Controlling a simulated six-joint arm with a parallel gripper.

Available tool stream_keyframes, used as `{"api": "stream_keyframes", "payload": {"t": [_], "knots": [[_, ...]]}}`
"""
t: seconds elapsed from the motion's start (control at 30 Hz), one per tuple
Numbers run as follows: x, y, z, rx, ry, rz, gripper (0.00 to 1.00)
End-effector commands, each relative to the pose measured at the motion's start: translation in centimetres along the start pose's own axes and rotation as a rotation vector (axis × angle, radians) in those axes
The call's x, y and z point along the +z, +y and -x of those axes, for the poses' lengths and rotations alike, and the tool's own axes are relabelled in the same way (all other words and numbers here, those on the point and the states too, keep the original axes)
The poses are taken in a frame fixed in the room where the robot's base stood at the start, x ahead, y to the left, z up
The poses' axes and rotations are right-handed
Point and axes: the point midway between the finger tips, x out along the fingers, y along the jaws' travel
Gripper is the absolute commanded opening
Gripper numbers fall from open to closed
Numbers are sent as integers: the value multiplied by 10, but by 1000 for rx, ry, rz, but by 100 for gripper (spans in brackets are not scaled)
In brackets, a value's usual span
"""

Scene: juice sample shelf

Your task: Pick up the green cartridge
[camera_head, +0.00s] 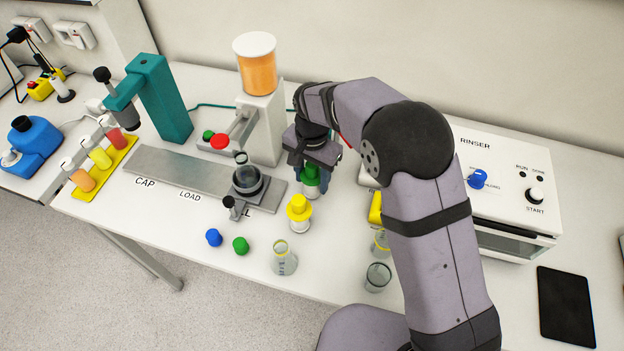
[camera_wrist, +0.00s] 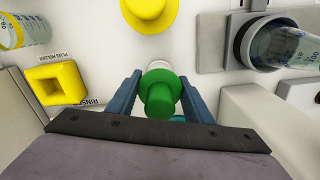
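The green cartridge (camera_head: 310,182), with a green top over a pale body, stands upright on the white bench. It also shows in the wrist view (camera_wrist: 160,93). My gripper (camera_head: 311,176) points down over it, with one blue finger on each side. In the wrist view my gripper (camera_wrist: 160,80) is spread around the cartridge, and narrow gaps seem to show beside its body. The lower part of the cartridge is partly hidden by its top in the wrist view.
A yellow cartridge (camera_head: 299,211) stands just in front. A filling station with a dark cup holder (camera_head: 247,181) is close on the left. The rinser (camera_head: 500,190) stands right. Glass flasks (camera_head: 284,260) and loose blue (camera_head: 214,237) and green caps (camera_head: 240,245) lie toward the front edge.

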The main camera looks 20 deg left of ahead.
Motion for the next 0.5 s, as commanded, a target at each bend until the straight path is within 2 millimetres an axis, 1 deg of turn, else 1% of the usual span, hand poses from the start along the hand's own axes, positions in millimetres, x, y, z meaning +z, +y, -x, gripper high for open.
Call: {"api": "stream_keyframes", "payload": {"t": [0.07,0.33,0.5], "knots": [[0,0,0,1,0,0,21],[0,0,2,-1,1,0,21],[-1,-1,12,-3,3,0,21]]}}
